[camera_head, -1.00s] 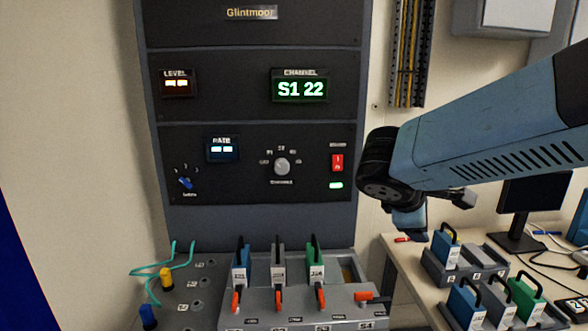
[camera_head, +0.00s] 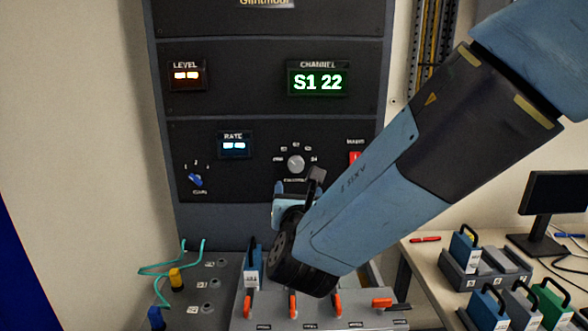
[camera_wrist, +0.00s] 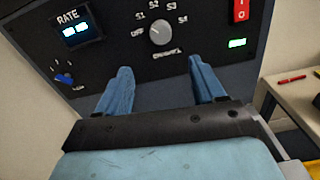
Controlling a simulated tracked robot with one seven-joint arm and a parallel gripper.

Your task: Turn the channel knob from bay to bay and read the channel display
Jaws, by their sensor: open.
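The channel knob (camera_head: 296,164) is a round grey knob on the lower black panel. It also shows in the wrist view (camera_wrist: 160,34), with marks OFF, S1, S2, S3 and S4 around it; I cannot tell its pointer's exact setting. The green channel display (camera_head: 318,82) above it reads "S1 22". My gripper (camera_wrist: 160,66) is open and empty, its two blue fingers spread just below the knob in the wrist view. No finger appears to touch it. In the head view my gripper (camera_head: 298,188) is below the knob, partly hidden by my wrist.
A red switch (camera_wrist: 241,10) and a lit green lamp (camera_wrist: 237,43) are right of the knob. The rate display (camera_head: 234,145) and a blue knob (camera_head: 195,179) are left. Below are orange levers and a bay rack (camera_head: 345,309). A table (camera_head: 422,252) with coloured modules stands right.

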